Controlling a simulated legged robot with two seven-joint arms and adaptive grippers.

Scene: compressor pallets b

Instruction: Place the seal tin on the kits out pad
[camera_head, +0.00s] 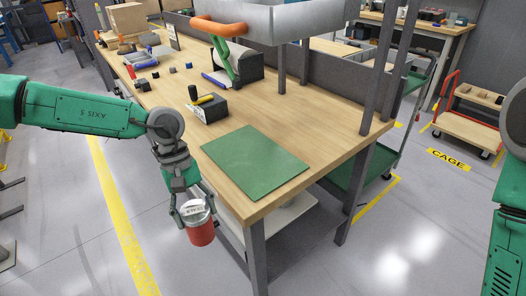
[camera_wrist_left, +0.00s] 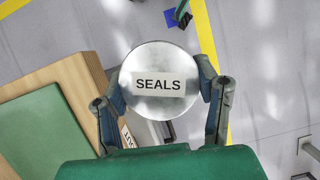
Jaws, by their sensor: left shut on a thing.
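The seal tin (camera_head: 201,235) is red with a silver lid, and its lid reads "SEALS" in the left wrist view (camera_wrist_left: 158,108). My left gripper (camera_head: 194,208) is shut on the tin from above, a finger on each side. It holds the tin roughly upright off the table's near left edge, with floor around it in the wrist view. A flat green pad (camera_head: 255,163) lies bare on the near end of the table; it also shows at left in the wrist view (camera_wrist_left: 32,135). My right arm shows at the right edge, its gripper out of view.
The wooden table (camera_head: 330,145) has a dark box (camera_head: 209,107) with a yellow-handled tool behind the pad. An overhead grey fixture (camera_head: 275,20) with an orange handle hangs over the table. Table legs and a lower shelf (camera_head: 285,222) stand close right of the tin.

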